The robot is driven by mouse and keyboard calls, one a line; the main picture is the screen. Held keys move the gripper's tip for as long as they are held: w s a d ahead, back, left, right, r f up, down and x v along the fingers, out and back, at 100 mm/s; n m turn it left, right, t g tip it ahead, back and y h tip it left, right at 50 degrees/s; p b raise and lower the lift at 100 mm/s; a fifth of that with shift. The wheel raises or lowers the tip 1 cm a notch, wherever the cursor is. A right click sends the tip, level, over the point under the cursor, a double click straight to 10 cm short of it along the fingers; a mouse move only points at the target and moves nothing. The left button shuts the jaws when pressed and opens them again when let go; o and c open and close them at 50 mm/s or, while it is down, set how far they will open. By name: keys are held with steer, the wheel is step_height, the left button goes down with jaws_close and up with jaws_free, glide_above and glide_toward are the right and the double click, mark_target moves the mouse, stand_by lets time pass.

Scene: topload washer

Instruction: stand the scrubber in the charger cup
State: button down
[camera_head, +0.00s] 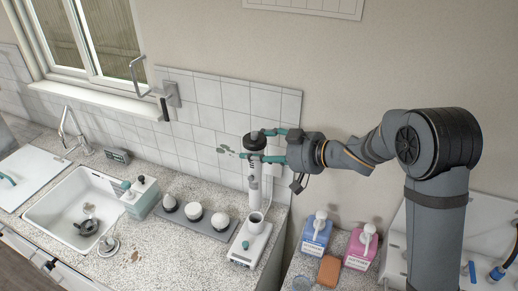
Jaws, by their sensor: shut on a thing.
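The scrubber (254,180) is an upright white cylinder with a black upper end, in the head view right of centre. My gripper (260,146) is shut on its dark upper part, with teal fingers reaching in from the right. The charger (242,257) is a white base on the counter, with a small cup (256,218) with a dark opening towards its back. The scrubber's lower end is close to the cup in the picture, seemingly above or behind it; the exact gap and alignment cannot be told from this one view.
A grey tray (180,222) with several dark-and-white round items lies left of the charger. Further left are a soap caddy (143,197) and a sink (75,212). Blue (316,236) and pink (361,246) bottles stand lower right. A tiled wall (220,110) is close behind.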

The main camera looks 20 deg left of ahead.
mark_target(259, 183)
steer(key=shift+f+b, duration=2.35)
steer(key=shift+f, duration=0.45)
steer(key=shift+f+b, duration=2.6)
steer(key=shift+f, duration=0.75)
steer(key=c, duration=0.6)
jaws_free()
steer(key=shift+f, duration=0.15)
steer(key=v, duration=1.2)
steer(key=shift+s, duration=0.15)
steer(key=shift+a, duration=0.15)
